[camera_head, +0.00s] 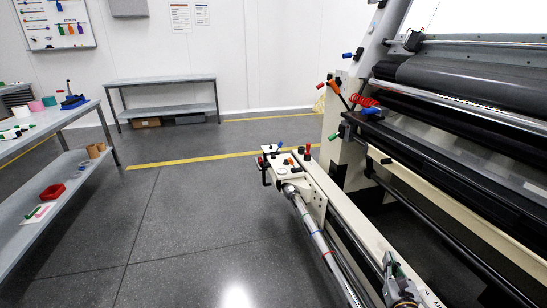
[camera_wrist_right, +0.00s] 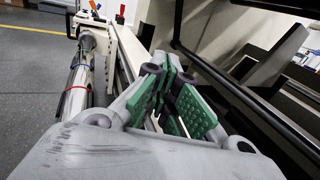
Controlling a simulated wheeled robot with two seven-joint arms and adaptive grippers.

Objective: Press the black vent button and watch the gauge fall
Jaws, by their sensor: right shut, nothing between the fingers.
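A white machine end block (camera_head: 292,166) at the front end of the low rail carries small black, red, blue and orange controls. A small black knob (camera_head: 300,150) stands on it, but I cannot tell if it is the vent button. I cannot make out a gauge. The block also shows at the top left of the right wrist view (camera_wrist_right: 97,20). My right gripper (camera_head: 391,264) is low beside the rail, well apart from the block. Its green-padded fingers (camera_wrist_right: 172,92) are shut and empty. My left gripper is out of view.
The large roller machine (camera_head: 455,85) fills the right side. A silver tube (camera_head: 314,235) runs along the rail. A grey shelf table (camera_head: 50,125) stands at left and a low bench (camera_head: 160,81) at the back wall. The floor between is clear.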

